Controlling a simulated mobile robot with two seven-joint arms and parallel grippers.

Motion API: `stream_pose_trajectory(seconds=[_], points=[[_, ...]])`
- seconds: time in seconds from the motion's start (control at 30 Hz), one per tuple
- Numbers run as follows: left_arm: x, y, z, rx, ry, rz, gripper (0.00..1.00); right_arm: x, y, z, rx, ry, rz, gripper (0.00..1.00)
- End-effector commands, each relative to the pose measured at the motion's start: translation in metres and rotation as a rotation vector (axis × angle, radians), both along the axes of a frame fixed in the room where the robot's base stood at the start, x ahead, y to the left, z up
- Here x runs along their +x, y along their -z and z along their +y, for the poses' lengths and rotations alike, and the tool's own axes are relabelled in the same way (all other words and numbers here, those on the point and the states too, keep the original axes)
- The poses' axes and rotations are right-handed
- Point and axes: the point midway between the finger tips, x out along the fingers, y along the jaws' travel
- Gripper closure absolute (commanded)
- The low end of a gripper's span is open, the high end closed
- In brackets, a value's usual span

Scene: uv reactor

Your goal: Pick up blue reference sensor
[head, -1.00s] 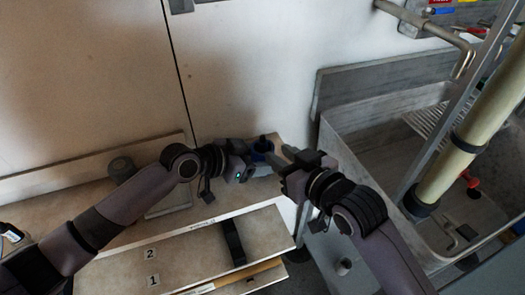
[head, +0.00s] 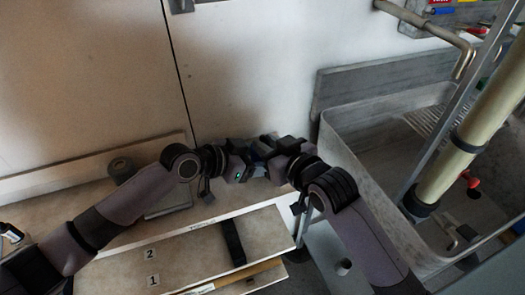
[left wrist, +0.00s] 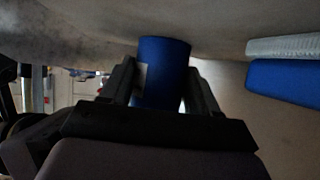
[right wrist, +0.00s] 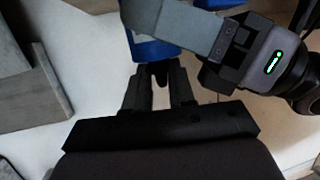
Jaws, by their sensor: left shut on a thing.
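A blue cylinder (left wrist: 162,75), which looks like the blue reference sensor, stands between the two fingers of my left gripper (left wrist: 158,88) in the left wrist view. The left gripper is shut on it. In the head view the grippers mostly hide it, at the right end of the bench. In the right wrist view its blue side (right wrist: 150,49) shows behind a grey left finger. My right gripper (right wrist: 160,80) is close below it, with its fingers a short way apart and a small dark part between their tips. I cannot tell whether it grips that part.
A bench (head: 130,228) with a dark strap (head: 233,242) and the labels 1 and 2 lies below. A grey roll (head: 121,167) stands at left. A large sink (head: 345,125) is right of the grippers. Another blue object (left wrist: 285,84) shows at right in the left wrist view.

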Motion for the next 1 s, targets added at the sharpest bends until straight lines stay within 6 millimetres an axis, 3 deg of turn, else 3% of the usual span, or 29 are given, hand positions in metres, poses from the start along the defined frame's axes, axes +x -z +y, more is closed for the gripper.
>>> stream_pose_trajectory(seconds=[0.23,0.7,1.0], points=[[0.0,0.0,0.0,-0.001,0.0,-0.001,0.56,0.0,-0.005,0.0,0.002,0.0,-0.003,1.0],[0.0,0.0,0.0,-0.001,0.0,-0.001,0.57,0.0,-0.089,0.0,0.003,0.0,-0.005,1.0],[0.0,0.0,0.0,-0.001,0.0,-0.001,0.57,0.0,-0.101,0.0,0.001,0.0,0.0,1.0]])
